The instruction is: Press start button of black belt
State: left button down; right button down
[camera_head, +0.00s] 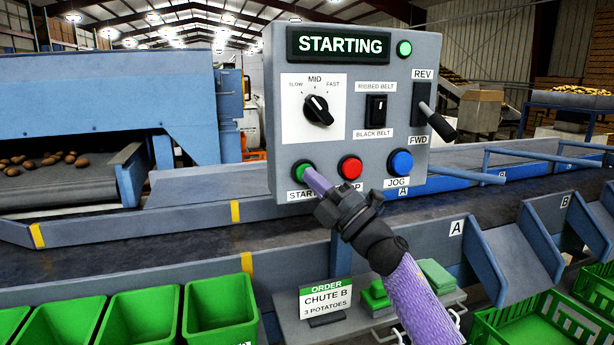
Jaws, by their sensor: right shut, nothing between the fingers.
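The grey control box (437,55) stands in the middle of the head view. Its display (338,45) reads "STARTING" and the lamp (404,48) beside it is lit green. The green start button (302,170) is at the lower left of the box. My right gripper (310,174) is shut and empty, with its tip at the start button, covering part of it and of its label. The tip appears to touch the button. The belt selector switch (376,107) sits between the labels "RIBBED BELT" and "BLACK BELT". My left gripper is out of view.
The red button (350,168) and blue jog button (401,162) are close to the right of my gripper. The REV/FWD lever (437,122) sticks out at the right. Green crates (140,315) stand at lower left; an order sign (326,298) reads "CHUTE B, 3 POTATOES". Potatoes (70,158) lie at left.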

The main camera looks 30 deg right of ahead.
jog(key=shift+s+a+p, duration=0.2)
jog(key=shift+s+p, duration=0.4)
jog(key=shift+s, duration=0.3)
